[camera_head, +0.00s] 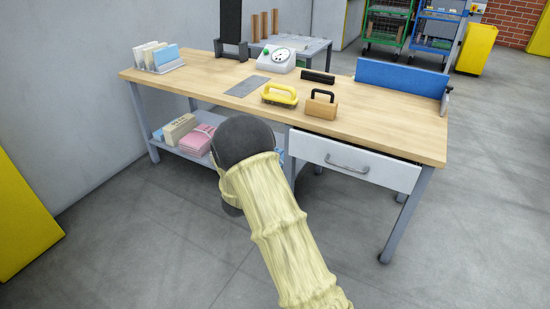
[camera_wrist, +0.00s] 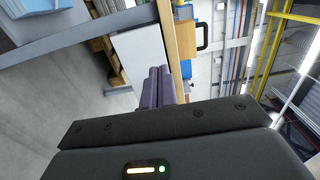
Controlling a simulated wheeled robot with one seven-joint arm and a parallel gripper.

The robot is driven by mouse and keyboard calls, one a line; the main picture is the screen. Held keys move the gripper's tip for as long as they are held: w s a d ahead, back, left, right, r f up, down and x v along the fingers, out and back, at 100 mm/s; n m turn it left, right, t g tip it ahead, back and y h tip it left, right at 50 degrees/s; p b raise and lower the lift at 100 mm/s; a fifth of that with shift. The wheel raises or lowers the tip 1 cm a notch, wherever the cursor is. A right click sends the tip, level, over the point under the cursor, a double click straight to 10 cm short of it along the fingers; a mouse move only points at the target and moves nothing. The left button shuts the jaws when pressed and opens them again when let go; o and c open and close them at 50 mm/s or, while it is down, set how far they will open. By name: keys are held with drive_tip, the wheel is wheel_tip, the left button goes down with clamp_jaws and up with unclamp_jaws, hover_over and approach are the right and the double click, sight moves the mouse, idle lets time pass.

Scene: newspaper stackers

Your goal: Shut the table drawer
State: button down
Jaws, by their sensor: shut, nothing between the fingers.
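The wooden worktable (camera_head: 215,75) stands ahead. Its drawer has a white front (camera_head: 382,172) with a grey bar handle (camera_head: 347,167), under the right part of the top. The front stands out a little from the table, with a dark gap along its upper edge, so the drawer is partly open. My forearm and dark wrist are left of the drawer in the head view and hide my gripper there. In the wrist view my gripper (camera_wrist: 160,88) is shut and empty. A white panel beyond its fingers appears to be the drawer front (camera_wrist: 143,55), beside the wooden edge.
On the tabletop are a yellow-handled tool (camera_head: 280,95), a tan block with black handle (camera_head: 321,105), a grey device (camera_head: 275,59) and a blue panel (camera_head: 400,77). A lower shelf (camera_head: 180,150) holds packages behind my wrist. The floor before the drawer is clear.

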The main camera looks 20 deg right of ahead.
drive_tip(key=s+a+r+n+g+y+p, duration=0.1)
drive_tip(key=s+a+r+n+y+p, duration=0.5)
drive_tip(key=n+y, duration=0.55)
drive_tip(key=s+a+r+n+g+y+p, duration=0.1)
drive_tip(key=s+n+g, duration=0.3)
drive_tip(key=s+n, duration=0.4)
drive_tip(key=s+a+r+n+g+y+p, duration=0.1)
drive_tip(key=s+n, duration=0.7)
drive_tip(key=s, duration=0.8)
drive_tip(key=r+g+p, duration=0.1)
drive_tip(key=g+p, duration=0.1)
drive_tip(key=g, duration=0.1)
drive_tip(key=shift+a+r, duration=0.25)
drive_tip(key=shift+r, duration=0.1)
